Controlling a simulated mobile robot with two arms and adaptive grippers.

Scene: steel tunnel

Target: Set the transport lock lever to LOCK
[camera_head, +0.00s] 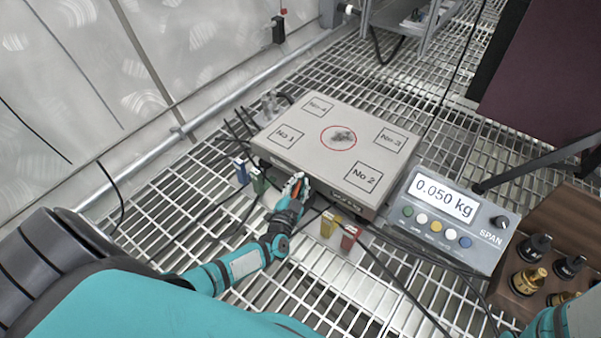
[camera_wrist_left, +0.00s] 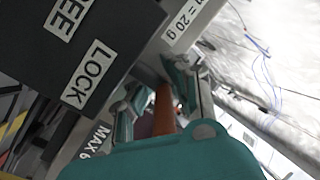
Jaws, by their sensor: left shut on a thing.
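The grey weighing platform (camera_head: 345,141) sits on the grating, its top marked No.1 to No.4 with a red circle. The orange transport lock lever (camera_wrist_left: 163,108) is at its near side, partly hidden by my gripper. My left gripper (camera_head: 296,187) is shut on the lever; in the left wrist view its fingers (camera_wrist_left: 158,98) are on both sides of it. A dark plate (camera_wrist_left: 110,50) carries a LOCK label (camera_wrist_left: 88,75) and a partly cut-off FREE label (camera_wrist_left: 68,16). LOCK is the nearer label to the lever in that picture; its exact setting I cannot tell.
A scale display (camera_head: 450,215) reading 0.050 kg stands right of the platform. A wooden block with knobbed weights (camera_head: 540,275) is at lower right. Coloured tags (camera_head: 338,230) and black cables lie around the platform. A pipe (camera_head: 215,115) runs along the left wall.

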